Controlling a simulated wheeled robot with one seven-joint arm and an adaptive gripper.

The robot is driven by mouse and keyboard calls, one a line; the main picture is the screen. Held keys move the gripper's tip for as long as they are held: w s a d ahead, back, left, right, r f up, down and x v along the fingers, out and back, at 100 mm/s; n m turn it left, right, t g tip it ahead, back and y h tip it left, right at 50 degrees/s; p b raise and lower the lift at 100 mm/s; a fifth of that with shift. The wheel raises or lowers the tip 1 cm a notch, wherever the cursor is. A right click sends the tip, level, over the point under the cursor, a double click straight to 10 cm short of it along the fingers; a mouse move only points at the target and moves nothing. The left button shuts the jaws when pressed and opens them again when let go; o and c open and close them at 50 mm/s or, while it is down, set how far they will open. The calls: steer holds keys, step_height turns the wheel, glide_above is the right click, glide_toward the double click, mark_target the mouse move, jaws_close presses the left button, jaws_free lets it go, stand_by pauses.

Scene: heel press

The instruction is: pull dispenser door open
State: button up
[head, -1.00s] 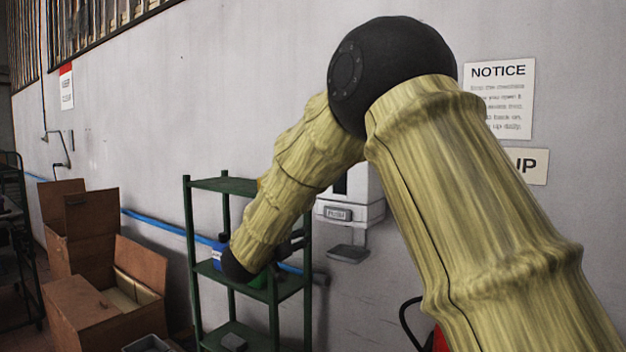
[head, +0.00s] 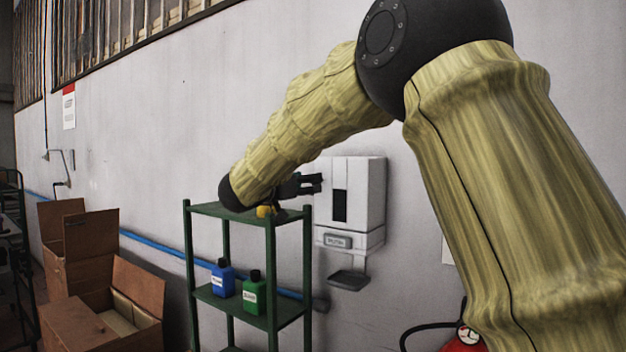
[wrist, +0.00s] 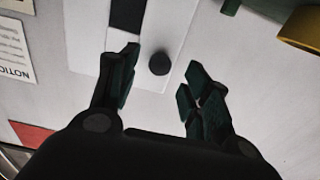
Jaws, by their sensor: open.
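The white dispenser (head: 368,190) hangs on the wall right of the green shelf, with a dark window slot in its front. In the wrist view its pale door (wrist: 165,30) fills the upper middle, with a dark round knob (wrist: 159,64) on it. My gripper (head: 316,183) is at the dispenser's left edge in the head view, pointing right. In the wrist view my gripper (wrist: 161,76) is open and empty, its fingertips on either side of the knob in the picture. I cannot tell whether they touch it or how deep they reach. The door looks shut.
The green shelf (head: 230,211) stands just below my wrist, with a yellow object (head: 264,211) on top and blue (head: 222,277) and green (head: 254,293) bottles lower down. A drip tray (head: 348,280) juts out beneath the dispenser. A red extinguisher (head: 466,343) is at bottom right.

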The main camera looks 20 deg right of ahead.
steer(key=x, duration=0.4)
steer(key=shift+p, duration=0.35)
jaws_close()
